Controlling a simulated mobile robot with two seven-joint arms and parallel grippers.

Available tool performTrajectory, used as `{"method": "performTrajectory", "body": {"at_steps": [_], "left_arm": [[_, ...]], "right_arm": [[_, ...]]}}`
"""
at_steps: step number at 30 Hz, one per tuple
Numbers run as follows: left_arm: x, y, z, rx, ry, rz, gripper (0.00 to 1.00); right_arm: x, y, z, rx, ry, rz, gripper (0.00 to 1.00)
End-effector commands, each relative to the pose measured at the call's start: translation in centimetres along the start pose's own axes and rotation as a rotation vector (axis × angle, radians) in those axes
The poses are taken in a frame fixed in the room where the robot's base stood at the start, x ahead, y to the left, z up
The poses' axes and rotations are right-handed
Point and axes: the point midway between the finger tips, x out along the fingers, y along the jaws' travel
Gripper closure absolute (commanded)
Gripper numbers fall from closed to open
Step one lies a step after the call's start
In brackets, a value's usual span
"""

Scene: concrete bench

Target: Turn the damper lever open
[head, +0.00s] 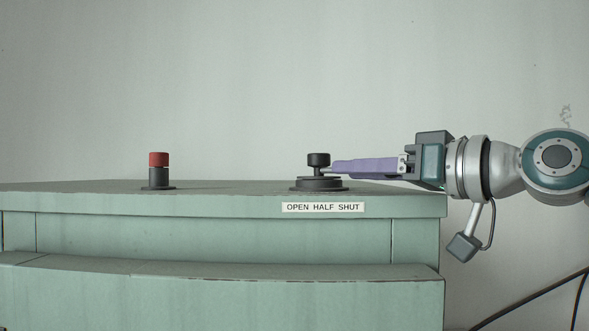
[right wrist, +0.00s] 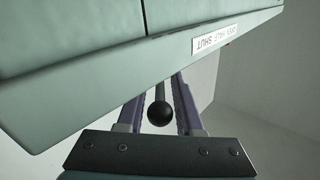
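The damper's black round mount with a dark cap (head: 318,159) stands on top of the green cabinet, above a label reading OPEN HALF SHUT (head: 323,207). My right gripper (head: 335,168) comes in from the right with its purple fingers reaching the mount's right side. In the right wrist view, a black ball knob (right wrist: 160,113) on a thin grey rod lies between the two purple fingers of my right gripper (right wrist: 160,100). Gaps show beside the knob, so the fingers look open around it. In the head view the fingers hide the rod and ball. My left gripper is out of view.
A red-topped black post (head: 158,160) stands on the cabinet (head: 230,188) to the left, well apart from my gripper. The cabinet has a protruding lower ledge (head: 220,268) in front. Dark cables hang at lower right. The space above the cabinet is clear.

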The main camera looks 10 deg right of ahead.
Motion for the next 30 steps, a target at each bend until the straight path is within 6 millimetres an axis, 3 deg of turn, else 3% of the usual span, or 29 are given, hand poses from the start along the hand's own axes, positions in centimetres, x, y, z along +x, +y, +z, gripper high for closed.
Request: {"method": "performTrajectory", "body": {"at_steps": [1, 9, 30], "left_arm": [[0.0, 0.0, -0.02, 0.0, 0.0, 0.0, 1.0], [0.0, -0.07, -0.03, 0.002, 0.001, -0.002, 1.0], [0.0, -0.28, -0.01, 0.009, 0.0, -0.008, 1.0]], "right_arm": [[-0.01, 0.01, 0.0, 0.0, 0.0, 0.0, 0.72], [-0.02, 0.01, -0.01, 0.0, 0.0, 0.0, 1.0], [-0.03, 0.02, -0.04, 0.0, 0.0, 0.0, 1.0]]}}
